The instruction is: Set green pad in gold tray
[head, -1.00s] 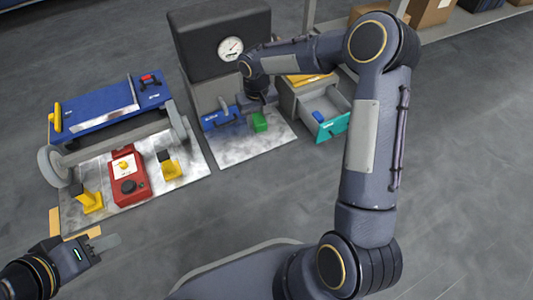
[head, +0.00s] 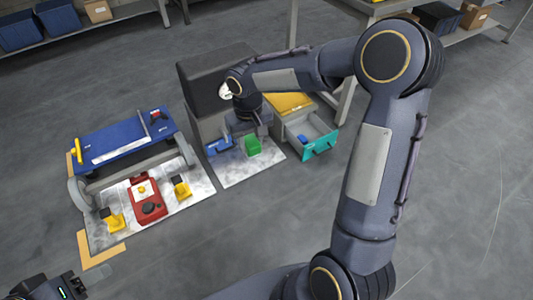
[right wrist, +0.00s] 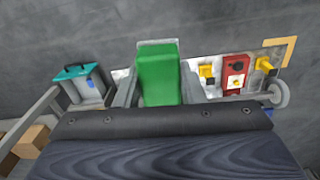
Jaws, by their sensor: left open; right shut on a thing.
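The green pad (head: 253,145) is a block held beneath my right gripper (head: 252,134) in the head view. In the right wrist view the pad (right wrist: 158,75) stands between the two fingers of the gripper (right wrist: 158,92), which are shut on it. The gold tray (head: 291,103) appears to be the flat gold surface on top of the drawer cabinet, just right of and behind my right gripper. It is partly hidden by my right arm. My left gripper (head: 82,286) is open and empty at the lower left, away from these things.
An open drawer with a teal front (head: 320,146) holds a small blue block (head: 303,139). A dark machine with a gauge (head: 205,80) stands left of the cabinet. A blue-topped chassis (head: 125,135) and a red box (head: 147,200) are further left. Floor to the right is clear.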

